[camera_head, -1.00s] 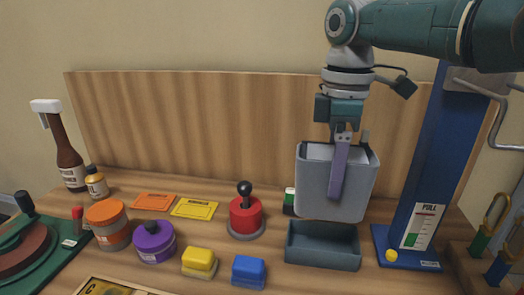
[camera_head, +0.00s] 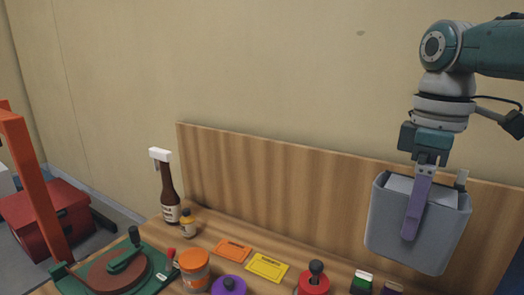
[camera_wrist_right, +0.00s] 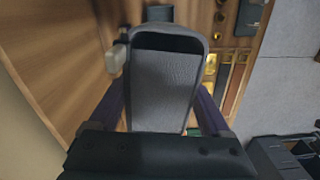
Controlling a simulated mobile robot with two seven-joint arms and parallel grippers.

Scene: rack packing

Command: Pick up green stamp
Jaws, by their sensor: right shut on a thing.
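One purple finger lies across the bin's near side; the other is mostly hidden. In the right wrist view the bin (camera_wrist_right: 160,95) sits between both purple fingers. My left gripper is out of view.
Orange (camera_head: 232,250) and yellow cards (camera_head: 267,267) lie flat. A green turntable device (camera_head: 120,265) is at left. The wooden panel (camera_head: 280,185) stands behind.

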